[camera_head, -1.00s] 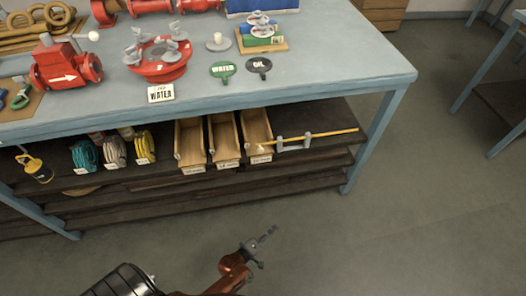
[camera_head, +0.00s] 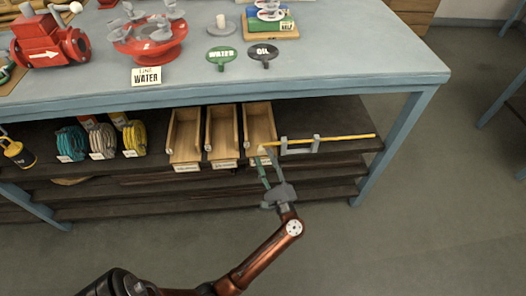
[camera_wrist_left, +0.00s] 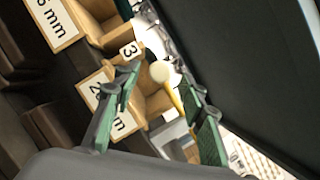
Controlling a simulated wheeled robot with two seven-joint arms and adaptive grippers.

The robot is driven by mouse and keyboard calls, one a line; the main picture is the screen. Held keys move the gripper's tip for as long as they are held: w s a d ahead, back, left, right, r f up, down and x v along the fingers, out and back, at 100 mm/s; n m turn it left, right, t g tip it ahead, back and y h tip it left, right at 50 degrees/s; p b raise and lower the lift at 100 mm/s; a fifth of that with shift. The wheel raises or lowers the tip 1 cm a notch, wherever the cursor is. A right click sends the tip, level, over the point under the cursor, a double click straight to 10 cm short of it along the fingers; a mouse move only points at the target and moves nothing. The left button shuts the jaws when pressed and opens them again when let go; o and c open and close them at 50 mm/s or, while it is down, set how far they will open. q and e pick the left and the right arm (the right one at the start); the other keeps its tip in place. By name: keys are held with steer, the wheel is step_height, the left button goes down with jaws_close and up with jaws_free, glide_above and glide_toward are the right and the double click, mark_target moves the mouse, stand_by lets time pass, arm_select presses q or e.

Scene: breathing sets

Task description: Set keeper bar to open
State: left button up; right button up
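The keeper bar is a thin yellow rod (camera_head: 345,137) lying along the front of the upper shelf, under the bench top. It passes through a grey bracket (camera_head: 316,143) with two uprights. Its pale round knob (camera_wrist_left: 160,72) and part of its yellow stem (camera_wrist_left: 176,98) show in the left wrist view. My left gripper (camera_head: 265,155) is at the bar's left end, in front of the right wooden bin. In the left wrist view its green-padded fingers (camera_wrist_left: 161,80) are apart, with the knob seen between them. I cannot tell whether they touch it. My right gripper is not in view.
Wooden bins (camera_head: 222,135) with labels stand left of the bar. Coiled hoses (camera_head: 102,140) and a yellow lamp-like item (camera_head: 18,153) are further left. The blue bench top (camera_head: 330,70) overhangs the shelf, and a bench leg (camera_head: 397,150) stands at right. The floor in front is clear.

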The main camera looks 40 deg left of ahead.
mark_target(262, 153)
arm_select(q)
steer(key=shift+x, duration=1.9)
steer(key=shift+c, duration=0.4)
jaws_close()
steer(key=shift+b, duration=0.3)
